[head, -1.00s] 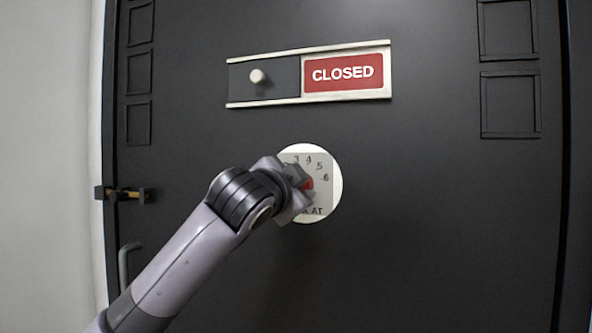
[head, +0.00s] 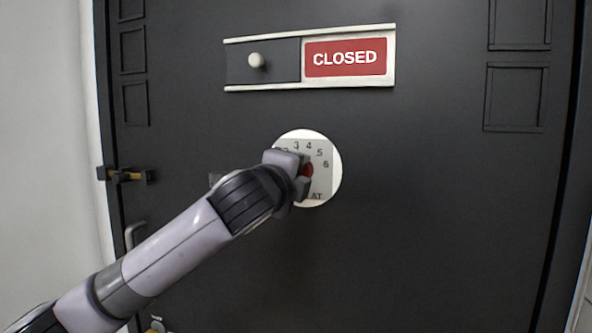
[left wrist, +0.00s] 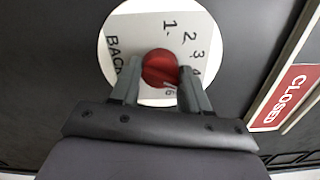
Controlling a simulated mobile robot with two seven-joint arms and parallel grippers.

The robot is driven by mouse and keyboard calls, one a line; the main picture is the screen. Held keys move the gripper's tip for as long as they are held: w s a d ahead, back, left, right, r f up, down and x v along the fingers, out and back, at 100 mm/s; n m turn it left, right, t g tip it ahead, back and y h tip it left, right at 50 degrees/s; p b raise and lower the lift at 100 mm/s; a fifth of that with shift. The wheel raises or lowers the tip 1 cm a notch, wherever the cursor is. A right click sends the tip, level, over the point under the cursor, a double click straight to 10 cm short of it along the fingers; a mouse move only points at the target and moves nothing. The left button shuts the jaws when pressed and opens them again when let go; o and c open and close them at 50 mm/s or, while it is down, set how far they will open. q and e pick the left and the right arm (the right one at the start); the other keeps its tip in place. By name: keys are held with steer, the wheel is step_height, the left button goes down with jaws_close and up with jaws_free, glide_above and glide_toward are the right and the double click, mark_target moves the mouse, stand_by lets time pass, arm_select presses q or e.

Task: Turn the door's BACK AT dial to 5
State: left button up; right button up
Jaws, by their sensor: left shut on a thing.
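The BACK AT dial is a round white plate (head: 328,188) on the black door, with printed numbers and a red knob (head: 308,170) in its middle. My left gripper (head: 302,176) is at the knob and hides the left part of the plate. In the left wrist view the red knob (left wrist: 160,68) sits between the two fingers (left wrist: 158,80), which are shut on it. There the numbers 1 to 4 run down the right and 6 is below the knob; 5 is hidden by a finger. A pale mark on the knob's lower edge lies near the 6. My right gripper is not in view.
Above the dial is a sliding sign reading CLOSED (head: 346,57) with a white peg (head: 256,60). A brass latch (head: 126,175) and a grey handle (head: 134,232) are at the door's left edge. The door to the dial's right is clear.

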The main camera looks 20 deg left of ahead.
arm_select(q)
steer(key=shift+m, duration=1.6)
steer(key=o, duration=1)
steer(key=shift+o, duration=0.2)
steer(key=shift+s, duration=0.1)
steer(key=s+b, duration=0.2)
steer(key=s, duration=0.5)
steer(key=shift+a, duration=0.1)
